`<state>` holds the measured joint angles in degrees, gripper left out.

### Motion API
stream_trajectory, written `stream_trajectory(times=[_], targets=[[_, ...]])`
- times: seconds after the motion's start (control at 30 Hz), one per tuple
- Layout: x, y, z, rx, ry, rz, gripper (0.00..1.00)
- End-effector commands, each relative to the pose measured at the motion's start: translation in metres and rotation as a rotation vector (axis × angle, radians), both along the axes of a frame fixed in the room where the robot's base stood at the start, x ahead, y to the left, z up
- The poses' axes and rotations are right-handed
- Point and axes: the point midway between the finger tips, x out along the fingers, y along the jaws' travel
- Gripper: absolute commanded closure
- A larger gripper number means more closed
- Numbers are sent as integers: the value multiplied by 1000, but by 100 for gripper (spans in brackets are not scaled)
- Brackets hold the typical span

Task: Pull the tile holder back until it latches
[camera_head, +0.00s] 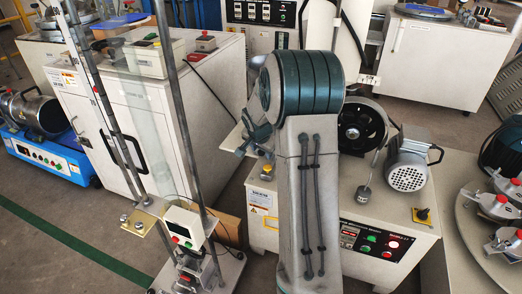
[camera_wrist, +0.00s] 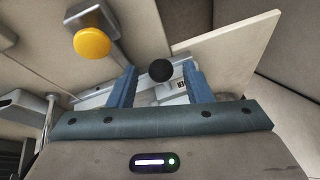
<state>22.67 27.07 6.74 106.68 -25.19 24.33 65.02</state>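In the wrist view, the two blue fingers of my gripper (camera_wrist: 159,88) are apart. Whether the knob lies at fingertip depth or beyond is not clear. Behind the fingers is a pale metal part (camera_wrist: 92,98), which looks like the tile holder; the fingers hide some of it. A flat, cream-white plate, perhaps the tile (camera_wrist: 232,44), slants up to the right.
A yellow button (camera_wrist: 92,42) on a grey box stands left of my fingers. In the head view, the white machine (camera_head: 345,215) carries a black wheel (camera_head: 366,124), a grey motor (camera_head: 407,172) and a lit red button (camera_head: 393,244). A tall glass-fronted rig (camera_head: 152,140) stands left.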

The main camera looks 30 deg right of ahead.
Motion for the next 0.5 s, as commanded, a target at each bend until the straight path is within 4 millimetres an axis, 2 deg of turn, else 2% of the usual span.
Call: stream_trajectory(times=[0.13, 0.23, 0.5], targets=[[-1, 1, 5, 0, 0, 1, 55], [-5, 4, 17, 0, -2, 1, 55], [-26, 19, 74, -2, -4, 1, 55]])
